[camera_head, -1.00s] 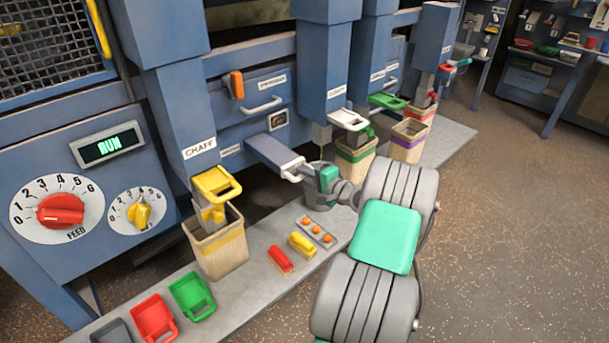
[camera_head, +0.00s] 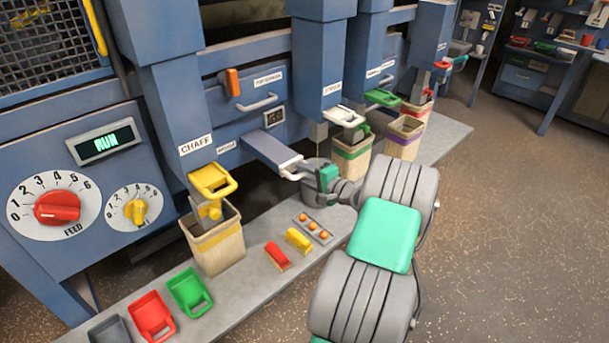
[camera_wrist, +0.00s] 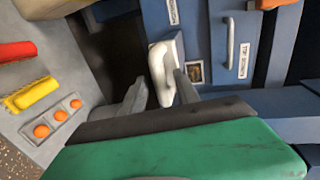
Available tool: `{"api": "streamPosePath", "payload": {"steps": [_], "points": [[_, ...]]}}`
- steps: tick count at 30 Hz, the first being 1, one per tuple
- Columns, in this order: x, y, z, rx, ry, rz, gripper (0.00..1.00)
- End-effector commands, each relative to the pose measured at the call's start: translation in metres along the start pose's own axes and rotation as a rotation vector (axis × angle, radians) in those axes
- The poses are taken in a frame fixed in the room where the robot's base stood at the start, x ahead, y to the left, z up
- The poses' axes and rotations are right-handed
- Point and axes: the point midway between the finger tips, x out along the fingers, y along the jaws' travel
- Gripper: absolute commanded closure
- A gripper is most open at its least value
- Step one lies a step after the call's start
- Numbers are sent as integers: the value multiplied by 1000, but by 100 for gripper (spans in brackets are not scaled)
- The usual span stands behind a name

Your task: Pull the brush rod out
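A grey slab (camera_head: 270,150) with a white loop handle (camera_head: 292,173) sticks out of the machine's front. No label I can read names it as the brush rod. My gripper (camera_head: 306,173) is at this handle. In the wrist view, my grey gripper fingers (camera_wrist: 160,88) stand on either side of the white handle (camera_wrist: 160,65). A narrow dark gap shows beside the left finger, and the right finger looks close to or against the handle. Whether they are shut on it is unclear. The handle's near end is partly hidden by the fingers.
A yellow-handled gate (camera_head: 213,181) labelled CHAFF stands left over a bin (camera_head: 217,248). White (camera_head: 342,116) and green (camera_head: 382,98) handles lie behind. Red (camera_head: 277,256) and yellow (camera_head: 299,240) pieces and an orange-dotted plate (camera_head: 313,229) lie on the ledge. Floor at right is clear.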

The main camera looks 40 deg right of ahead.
Motion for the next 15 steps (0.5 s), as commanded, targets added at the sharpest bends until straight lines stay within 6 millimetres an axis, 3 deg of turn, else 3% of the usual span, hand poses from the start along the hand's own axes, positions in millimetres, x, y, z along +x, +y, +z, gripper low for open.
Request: {"api": "streamPosePath", "payload": {"steps": [5,12,15], "points": [[-17,0,-2,1,4,1,62],[-65,0,-2,1,4,0,62],[-76,0,-1,2,3,0,62]]}}
